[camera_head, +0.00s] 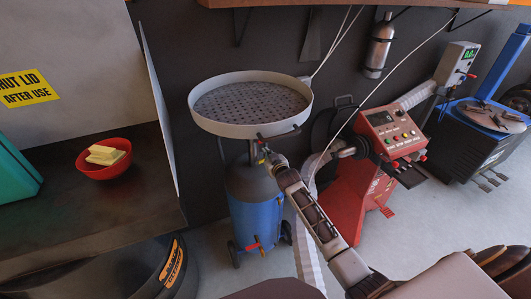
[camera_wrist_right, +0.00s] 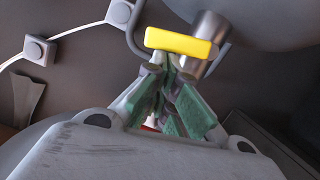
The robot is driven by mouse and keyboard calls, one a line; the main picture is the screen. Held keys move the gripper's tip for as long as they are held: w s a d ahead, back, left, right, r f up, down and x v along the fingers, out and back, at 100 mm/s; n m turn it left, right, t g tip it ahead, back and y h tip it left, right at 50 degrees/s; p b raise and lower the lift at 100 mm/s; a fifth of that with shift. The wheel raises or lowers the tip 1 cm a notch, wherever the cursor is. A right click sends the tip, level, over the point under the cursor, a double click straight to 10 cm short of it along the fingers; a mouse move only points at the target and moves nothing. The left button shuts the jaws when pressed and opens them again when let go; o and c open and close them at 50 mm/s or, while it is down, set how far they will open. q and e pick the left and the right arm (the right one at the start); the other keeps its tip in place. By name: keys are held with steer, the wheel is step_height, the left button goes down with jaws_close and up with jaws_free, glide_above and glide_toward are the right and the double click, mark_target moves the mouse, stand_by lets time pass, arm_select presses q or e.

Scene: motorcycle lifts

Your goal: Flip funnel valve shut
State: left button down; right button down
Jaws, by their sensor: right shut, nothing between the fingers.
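The funnel (camera_head: 205,125) is a wide round grey pan with a perforated plate inside, above a blue wheeled tank (camera_head: 262,222). In the right wrist view the valve's yellow lever (camera_wrist_right: 178,41) lies across the front of a metal pipe (camera_wrist_right: 208,40) under the pan. My right gripper (camera_head: 268,156) is at the pipe just below the pan's front rim. In the right wrist view its green-padded fingers (camera_wrist_right: 172,68) are shut and empty, with the tips right by the lever. I cannot tell whether they touch it. My left gripper is not in view.
A bench on the left holds a red bowl (camera_head: 104,160) with yellow blocks. A red machine (camera_head: 378,150) stands right of the tank, and a blue one (camera_head: 470,135) further right. A curved grey bar (camera_wrist_right: 131,35) is beside the lever. Some floor is clear.

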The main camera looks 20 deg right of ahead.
steer(key=shift+d+f+m+p, duration=0.15)
steer(key=shift+d+m+p, duration=0.15)
steer(key=shift+m+p, duration=0.1)
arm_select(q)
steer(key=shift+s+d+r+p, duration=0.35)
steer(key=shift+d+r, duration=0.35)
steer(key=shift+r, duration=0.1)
arm_select(e)
steer(key=shift+d+f, duration=0.25)
steer(key=shift+f, duration=0.1)
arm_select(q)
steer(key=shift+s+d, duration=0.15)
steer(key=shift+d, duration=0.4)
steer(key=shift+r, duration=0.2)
arm_select(e)
steer(key=shift+r, duration=0.2)
